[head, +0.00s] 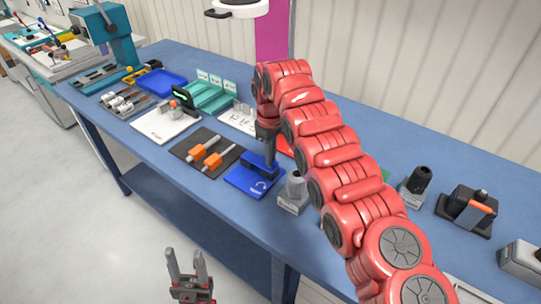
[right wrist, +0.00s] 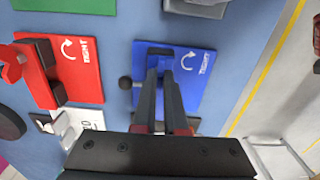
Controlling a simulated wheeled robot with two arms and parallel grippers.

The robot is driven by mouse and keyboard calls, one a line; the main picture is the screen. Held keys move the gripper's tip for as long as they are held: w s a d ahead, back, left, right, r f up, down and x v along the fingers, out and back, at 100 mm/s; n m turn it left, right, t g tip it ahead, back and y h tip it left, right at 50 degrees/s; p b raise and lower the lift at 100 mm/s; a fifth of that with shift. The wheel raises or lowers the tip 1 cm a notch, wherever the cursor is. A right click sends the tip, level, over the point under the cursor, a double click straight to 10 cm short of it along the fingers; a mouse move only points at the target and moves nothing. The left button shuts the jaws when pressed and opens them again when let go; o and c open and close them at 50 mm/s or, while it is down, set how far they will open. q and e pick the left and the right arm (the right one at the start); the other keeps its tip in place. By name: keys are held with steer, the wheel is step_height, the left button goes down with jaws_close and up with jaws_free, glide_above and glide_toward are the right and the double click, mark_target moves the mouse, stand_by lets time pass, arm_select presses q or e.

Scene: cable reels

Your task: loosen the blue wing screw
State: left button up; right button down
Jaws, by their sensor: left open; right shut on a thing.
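The blue plate (head: 246,184) with a white turn arrow lies on the table. Its dark blue wing screw (head: 252,166) is partly hidden by my right gripper (head: 269,163). In the right wrist view, my right gripper (right wrist: 168,68) reaches down over the blue plate (right wrist: 199,85), which is marked "TIGHT" beside a curved arrow. Its fingers are shut on the wing screw, which is mostly covered by them. My left gripper (head: 188,268) is open and empty, low in front of the table.
A red plate (right wrist: 88,80) with a red wing screw (right wrist: 38,75) and a green plate (right wrist: 65,5) are nearby. A black mat (head: 185,157) with orange-handled tools lies left of the blue plate; a grey block (head: 293,203) stands right of it.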

steer(key=c, duration=1)
jaws_free()
steer(key=shift+o, duration=0.2)
step_height(320, 180, up, 3)
steer(key=shift+a+f, duration=0.1)
step_height(320, 180, up, 15)
steer(key=p, duration=1.3)
steer(key=shift+f+p, duration=0.2)
steer(key=shift+p, duration=0.1)
